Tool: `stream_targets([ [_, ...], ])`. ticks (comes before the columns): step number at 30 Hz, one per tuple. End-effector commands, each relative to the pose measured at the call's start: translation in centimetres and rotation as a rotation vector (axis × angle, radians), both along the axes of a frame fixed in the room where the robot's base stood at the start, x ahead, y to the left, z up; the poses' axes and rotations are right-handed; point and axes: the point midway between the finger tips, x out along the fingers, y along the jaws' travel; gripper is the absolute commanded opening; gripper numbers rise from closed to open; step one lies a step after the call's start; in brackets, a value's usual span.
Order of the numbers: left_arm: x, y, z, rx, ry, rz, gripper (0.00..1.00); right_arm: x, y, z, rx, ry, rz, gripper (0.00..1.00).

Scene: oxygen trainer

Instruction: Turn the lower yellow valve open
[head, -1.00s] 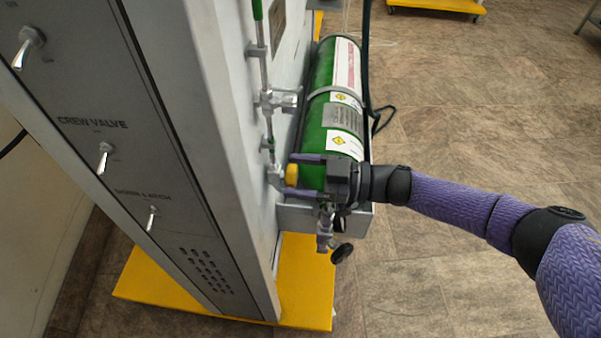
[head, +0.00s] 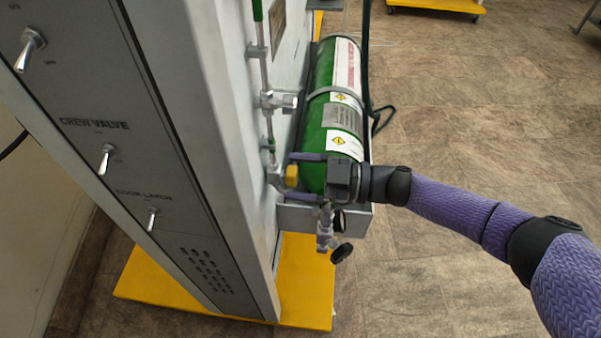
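The lower yellow valve (head: 292,175) is a small yellow knob on the pipework at the side of the grey panel, left of the green cylinder's lower end. My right gripper (head: 287,177) reaches in from the right. Its two purple fingers lie one above and one below the knob. They stand apart, and a gap shows between the knob and each finger, so the gripper looks open around the knob. Whether either finger touches it is hard to tell. My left gripper is not in view.
A green cylinder (head: 320,118) lies strapped behind my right gripper. A silver fitting with a black knob (head: 342,252) hangs below it. The grey panel (head: 208,150) with toggle switches stands at left on a yellow base (head: 305,285). Open floor lies to the right.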

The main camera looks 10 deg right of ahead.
Motion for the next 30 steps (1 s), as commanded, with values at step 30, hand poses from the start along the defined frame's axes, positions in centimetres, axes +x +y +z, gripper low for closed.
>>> stream_targets([
  [30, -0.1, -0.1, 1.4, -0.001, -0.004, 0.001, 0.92, -3.1, -9.5, 0.0, 0.000, 0.001, 0.000, 0.92],
])
